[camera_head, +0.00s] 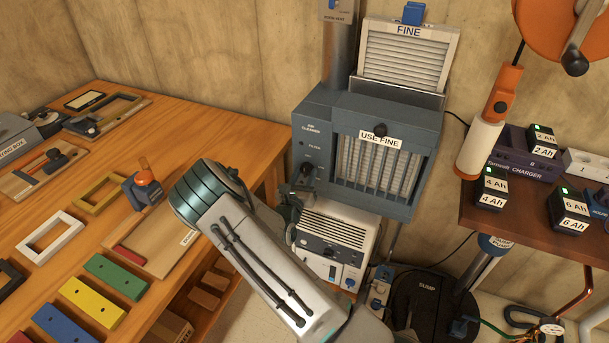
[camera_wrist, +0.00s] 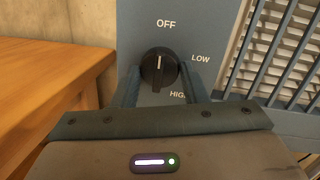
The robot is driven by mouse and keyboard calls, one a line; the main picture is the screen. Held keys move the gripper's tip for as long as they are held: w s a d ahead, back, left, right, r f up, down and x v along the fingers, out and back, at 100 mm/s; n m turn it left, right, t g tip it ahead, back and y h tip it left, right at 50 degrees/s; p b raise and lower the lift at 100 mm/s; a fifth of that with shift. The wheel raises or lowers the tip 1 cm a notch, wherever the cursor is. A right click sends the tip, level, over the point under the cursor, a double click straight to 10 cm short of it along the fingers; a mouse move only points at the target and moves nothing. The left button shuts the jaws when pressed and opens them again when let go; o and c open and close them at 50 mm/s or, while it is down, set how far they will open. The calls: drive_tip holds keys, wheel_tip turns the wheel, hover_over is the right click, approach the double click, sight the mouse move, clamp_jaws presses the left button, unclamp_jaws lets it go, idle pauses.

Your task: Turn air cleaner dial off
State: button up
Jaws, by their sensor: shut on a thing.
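The air cleaner (camera_head: 312,108) is a blue-grey cabinet with a slatted front, standing against the wall right of the workbench. Its black round dial (camera_wrist: 159,67) shows in the wrist view, under the label OFF, with LOW and HIGH to its right and lower right. The white pointer line on the dial stands about upright, towards OFF. My gripper (camera_wrist: 161,73) has one finger on each side of the dial and is shut on it. In the head view my gripper (camera_head: 296,198) is at the cabinet's lower left, and the dial is largely hidden.
A wooden workbench (camera_head: 205,120) with blocks and frames lies left of my arm. A white panelled unit (camera_head: 335,237) stands just below the cabinet. A charger shelf (camera_head: 520,213) with batteries and a hanging orange reel (camera_head: 560,25) are at the right.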

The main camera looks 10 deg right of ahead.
drive_tip(key=shift+f, duration=0.1)
drive_tip(key=o, duration=1)
drive_tip(key=shift+c, duration=0.2)
drive_tip(key=v, duration=1.4)
drive_tip(key=shift+b, duration=0.4)
drive_tip(key=shift+d, duration=0.1)
